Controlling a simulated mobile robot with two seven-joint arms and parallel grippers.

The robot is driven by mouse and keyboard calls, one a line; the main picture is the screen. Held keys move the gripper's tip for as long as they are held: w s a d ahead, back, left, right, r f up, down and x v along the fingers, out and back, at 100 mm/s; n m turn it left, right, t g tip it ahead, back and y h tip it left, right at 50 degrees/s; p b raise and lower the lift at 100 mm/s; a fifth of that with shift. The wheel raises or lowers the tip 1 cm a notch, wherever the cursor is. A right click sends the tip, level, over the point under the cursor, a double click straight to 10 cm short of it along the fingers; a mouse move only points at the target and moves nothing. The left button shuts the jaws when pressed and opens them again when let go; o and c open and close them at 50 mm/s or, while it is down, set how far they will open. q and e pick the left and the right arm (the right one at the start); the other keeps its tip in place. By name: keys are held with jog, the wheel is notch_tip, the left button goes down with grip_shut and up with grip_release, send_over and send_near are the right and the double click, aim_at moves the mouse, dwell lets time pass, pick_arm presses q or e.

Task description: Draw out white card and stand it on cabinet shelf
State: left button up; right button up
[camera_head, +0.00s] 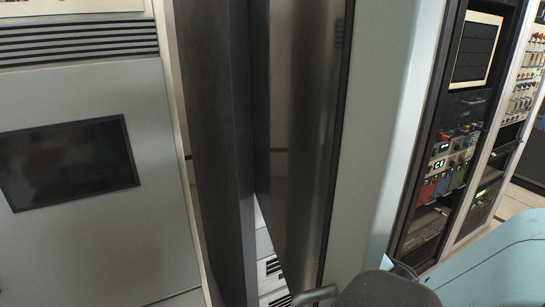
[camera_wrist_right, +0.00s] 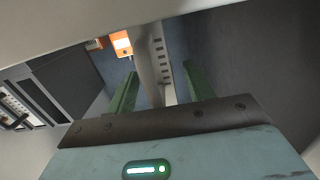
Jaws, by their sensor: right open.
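Inside the narrow cabinet opening (camera_head: 252,130), white slotted units (camera_head: 270,268) show low down in the head view. I cannot pick out the white card or the shelf for certain. My right gripper (camera_wrist_right: 160,72) is open in the right wrist view, with its two green fingers apart. A pale upright panel edge (camera_wrist_right: 149,62) and a light slotted strip (camera_wrist_right: 162,50) show beyond and between the fingers. I cannot tell whether the fingers touch them. My left gripper is in neither view.
A dark brushed panel (camera_head: 295,130) and a pale cabinet side (camera_head: 375,130) border the opening. A grey cabinet front with a dark screen (camera_head: 68,162) is at left. A rack with coloured modules (camera_head: 455,150) stands at right. An orange lit box (camera_wrist_right: 122,43) shows in the wrist view.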

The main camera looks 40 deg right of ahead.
jog(key=shift+s, duration=0.1)
jog(key=shift+s+a, duration=0.15)
jog(key=shift+s, duration=0.15)
jog(key=v, duration=0.7)
dwell(0.3)
